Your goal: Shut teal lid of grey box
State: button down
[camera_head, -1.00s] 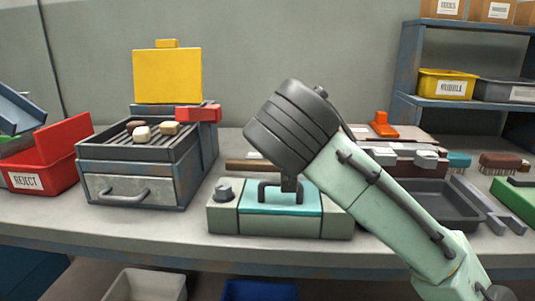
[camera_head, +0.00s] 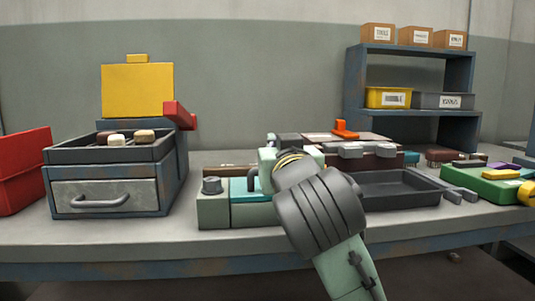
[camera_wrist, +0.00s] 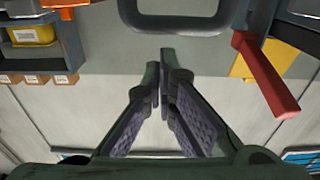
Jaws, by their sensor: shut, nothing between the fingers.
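The grey box (camera_head: 213,211) stands on the bench just left of my arm in the head view. Its teal lid (camera_head: 240,186) shows as a strip on top, looking flat, and my arm hides its right part. Whether it is fully shut cannot be told. A dark handle (camera_head: 252,179) rises from the lid, beside my wrist. In the wrist view, whose picture is upside down, a large dark handle loop (camera_wrist: 178,22), probably the lid's, crosses the top edge, apart from the fingers in the picture. My gripper (camera_wrist: 160,78) is shut and empty. Its fingertips are hidden in the head view.
A drawer unit (camera_head: 120,180) with a tray of pale and brown pieces, a yellow panel (camera_head: 138,90) and a red lever (camera_head: 179,115) stands left. A red bin (camera_head: 22,165) is farther left. A dark tray (camera_head: 395,188) lies right of my arm. Shelves (camera_head: 415,107) stand behind.

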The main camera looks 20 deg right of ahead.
jog(key=shift+s+f, duration=0.2)
jog(key=shift+f, duration=0.4)
jog(key=shift+s+a+f+t+b, duration=0.1)
jog(key=shift+s+f+t+b, duration=0.25)
jog(key=shift+t+b, duration=0.4)
jog(key=shift+r, duration=0.1)
